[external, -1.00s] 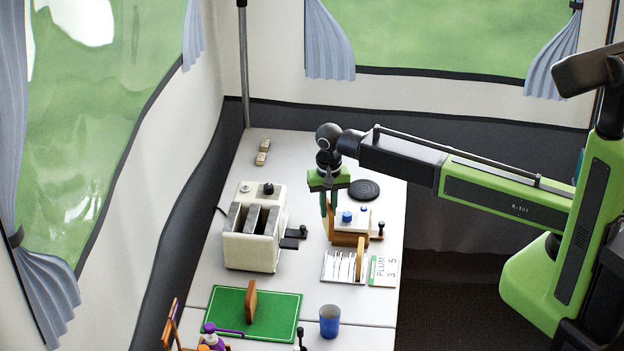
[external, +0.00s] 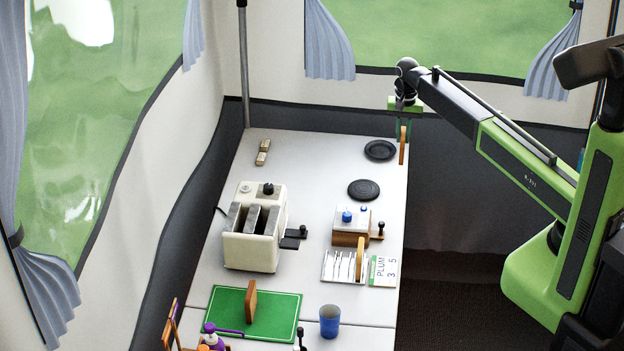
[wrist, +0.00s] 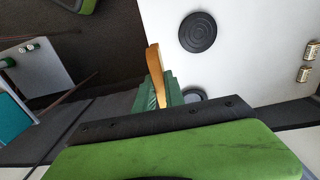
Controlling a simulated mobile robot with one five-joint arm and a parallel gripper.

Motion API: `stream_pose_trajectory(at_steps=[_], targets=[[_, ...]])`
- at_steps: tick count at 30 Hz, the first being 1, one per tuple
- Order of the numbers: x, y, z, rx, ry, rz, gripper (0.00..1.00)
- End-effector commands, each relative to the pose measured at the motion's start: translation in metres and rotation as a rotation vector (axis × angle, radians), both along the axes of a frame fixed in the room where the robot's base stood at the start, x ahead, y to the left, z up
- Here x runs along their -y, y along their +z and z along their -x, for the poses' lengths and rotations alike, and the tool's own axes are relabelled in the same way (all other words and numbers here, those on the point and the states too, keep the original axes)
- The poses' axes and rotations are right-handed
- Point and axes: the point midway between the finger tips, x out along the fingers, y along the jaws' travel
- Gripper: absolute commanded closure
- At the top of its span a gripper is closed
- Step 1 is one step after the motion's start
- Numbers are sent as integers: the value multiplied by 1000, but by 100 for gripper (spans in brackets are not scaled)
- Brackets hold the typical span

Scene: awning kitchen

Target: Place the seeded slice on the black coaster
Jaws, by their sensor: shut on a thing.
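My gripper (external: 403,132) is shut on a brown bread slice (external: 403,146) at the far right edge of the table. The slice hangs upright below the green fingers; its seeds are too small to make out. In the wrist view the slice (wrist: 155,68) juts out from the fingers (wrist: 158,95). A flat black disc with rings, the coaster (external: 364,190), lies nearer the camera, left of the slice. It shows whole in the wrist view (wrist: 198,32). A second dark disc with a raised rim (external: 380,150) lies just left of the slice, apart from it.
A cream toaster (external: 255,230) stands at left. A small white-topped box with blue knobs (external: 350,225) and a rack (external: 342,266) holding a slice stand in front of the coaster. Another slice (external: 252,301) stands on a green board (external: 225,308). A blue cup (external: 329,321) is nearby.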

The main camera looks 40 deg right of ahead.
Motion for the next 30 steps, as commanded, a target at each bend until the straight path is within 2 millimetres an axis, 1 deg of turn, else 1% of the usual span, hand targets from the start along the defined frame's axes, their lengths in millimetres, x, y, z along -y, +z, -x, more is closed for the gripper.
stream_pose_trajectory(at_steps=[2,5,8,12,15,18,21,26,29,30], targets=[[1,0,0,0,-2,0,100],[-7,-8,-5,0,1,0,100],[-26,-26,-17,0,2,0,100],[-59,-50,-37,0,3,0,100],[-80,-63,-48,0,2,0,100],[-94,-70,-56,0,0,0,100],[-100,-72,-59,0,0,0,100],[-101,-73,-58,0,-1,0,100],[-101,-88,-58,0,-1,0,100],[-101,-96,-58,0,-1,0,100]])
